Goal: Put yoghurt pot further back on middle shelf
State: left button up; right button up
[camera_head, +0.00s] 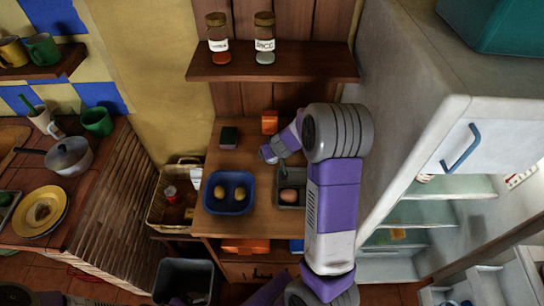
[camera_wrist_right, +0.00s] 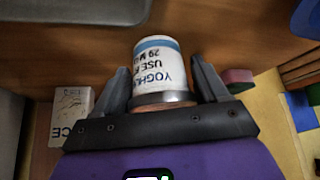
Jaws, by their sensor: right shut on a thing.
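The yoghurt pot (camera_wrist_right: 160,68), white with a blue band and printed lettering, sits between the two fingers of my right gripper (camera_wrist_right: 163,90) in the right wrist view. The fingers are shut on it. In the head view my right arm bends over the wooden counter, and its end (camera_head: 268,153) is above the back of the counter; I cannot make out the pot there. The open fridge at the right shows a pale middle shelf (camera_head: 440,212), partly hidden by the fridge's side. My left gripper is not in view.
Spice jars (camera_head: 264,45) stand on a wall shelf above. The fridge door (camera_head: 493,135) stands at the right.

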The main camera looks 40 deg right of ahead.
jog(key=shift+f, duration=0.1)
jog(key=shift+f, duration=0.2)
jog(key=o, duration=1.1)
jog(key=shift+r, duration=0.1)
